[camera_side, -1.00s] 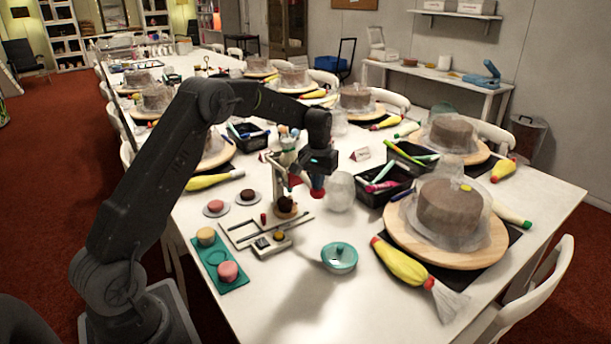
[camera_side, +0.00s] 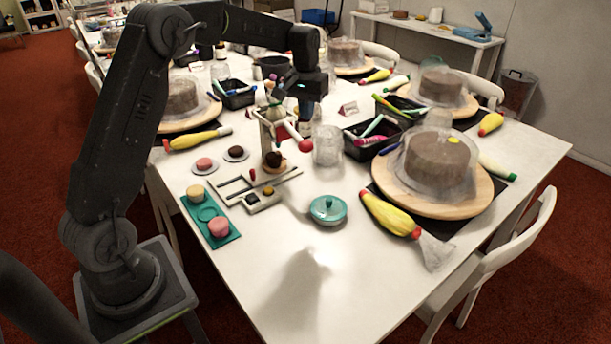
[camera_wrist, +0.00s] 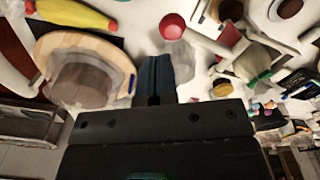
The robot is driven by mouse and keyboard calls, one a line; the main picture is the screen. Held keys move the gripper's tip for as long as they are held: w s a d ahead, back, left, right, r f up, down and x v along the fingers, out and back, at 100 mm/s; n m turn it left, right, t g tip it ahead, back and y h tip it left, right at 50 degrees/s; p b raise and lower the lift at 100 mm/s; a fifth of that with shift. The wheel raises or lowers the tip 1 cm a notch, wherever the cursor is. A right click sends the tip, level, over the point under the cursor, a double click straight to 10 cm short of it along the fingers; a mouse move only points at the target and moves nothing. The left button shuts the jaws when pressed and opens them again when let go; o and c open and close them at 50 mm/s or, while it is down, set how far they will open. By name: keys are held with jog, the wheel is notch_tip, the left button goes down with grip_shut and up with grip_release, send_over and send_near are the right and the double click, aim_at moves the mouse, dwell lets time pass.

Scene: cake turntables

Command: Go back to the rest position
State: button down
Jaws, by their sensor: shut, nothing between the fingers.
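My gripper (camera_side: 305,118) is at the end of the raised arm in the side view, fingers pointing down. It hangs above a small white press-like stand (camera_side: 268,128) and its red ball knob (camera_side: 305,147). In the wrist view the dark fingers (camera_wrist: 156,68) are together with nothing between them. There the red knob (camera_wrist: 172,27) shows beyond the fingertips, apart from them as far as I can tell. A small dark chocolate piece (camera_side: 273,159) sits at the foot of the stand.
A teal tray (camera_side: 207,214) with small cakes is at the left. A covered cake on a wooden turntable (camera_side: 470,198) and a black pen bin (camera_side: 366,150) are at the right.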

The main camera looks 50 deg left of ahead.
jog(key=s+d+r+m+t, duration=0.1)
jog(key=s+d+r+m, duration=0.1)
jog(key=s+d+r, duration=0.55)
jog(key=s+d+m+t, duration=0.1)
jog(key=s+d, duration=0.4)
jog(key=s, duration=0.6)
jog(key=s+d+m+t, duration=0.2)
jog(key=s+d, duration=0.3)
jog(key=s, duration=0.6)
jog(key=shift+s+d+f+t, duration=0.25)
jog(key=shift+s+f+t, duration=0.05)
jog(key=shift+t, duration=0.2)
